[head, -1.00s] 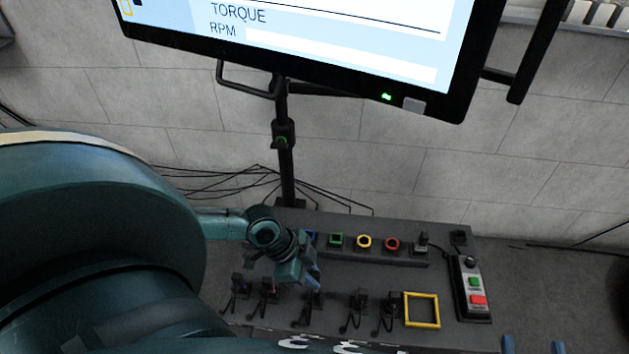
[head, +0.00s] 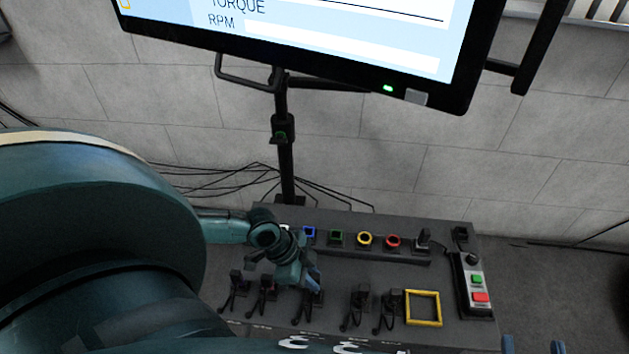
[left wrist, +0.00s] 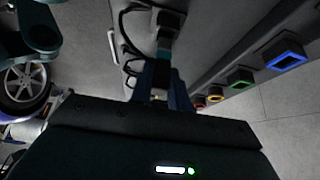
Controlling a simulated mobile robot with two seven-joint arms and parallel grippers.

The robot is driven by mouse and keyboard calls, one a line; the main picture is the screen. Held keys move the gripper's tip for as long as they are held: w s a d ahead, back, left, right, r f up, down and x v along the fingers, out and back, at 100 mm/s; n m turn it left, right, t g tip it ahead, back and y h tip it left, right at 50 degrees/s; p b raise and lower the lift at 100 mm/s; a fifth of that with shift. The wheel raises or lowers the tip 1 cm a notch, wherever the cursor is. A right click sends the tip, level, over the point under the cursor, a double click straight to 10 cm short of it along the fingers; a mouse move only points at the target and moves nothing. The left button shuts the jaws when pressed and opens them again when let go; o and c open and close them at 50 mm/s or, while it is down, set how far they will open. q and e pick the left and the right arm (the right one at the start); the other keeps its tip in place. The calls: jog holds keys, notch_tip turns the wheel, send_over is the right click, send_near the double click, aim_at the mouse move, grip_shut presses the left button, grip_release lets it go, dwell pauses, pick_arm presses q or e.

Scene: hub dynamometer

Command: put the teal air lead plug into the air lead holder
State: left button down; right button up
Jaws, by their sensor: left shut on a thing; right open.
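My left gripper (head: 304,281) is over the front row of the dark bench panel. In the left wrist view its fingers (left wrist: 161,88) are shut on a dark plug (left wrist: 160,72), most likely the teal air lead plug. A grey-teal fitting and a black lead (left wrist: 140,9) show beyond the plug. My right gripper (head: 533,346) is open and empty at the bottom right edge.
Blue (head: 309,232), green (head: 336,238), yellow (head: 365,240) and red (head: 393,242) sockets line the back of the panel. Other leads (head: 359,302) stand in the front row. A yellow square frame (head: 423,293), a button box (head: 473,285) and a large monitor (head: 330,45) are nearby.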

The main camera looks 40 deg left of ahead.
pick_arm(q)
jog(key=shift+f, duration=0.15)
jog(key=shift+f+b, duration=1)
jog(key=shift+f, duration=0.35)
jog(key=c, duration=1.3)
grip_release()
jog(key=shift+o, duration=0.2)
jog(key=p+v, duration=0.3)
jog(key=v, duration=1)
jog(key=shift+r, duration=0.15)
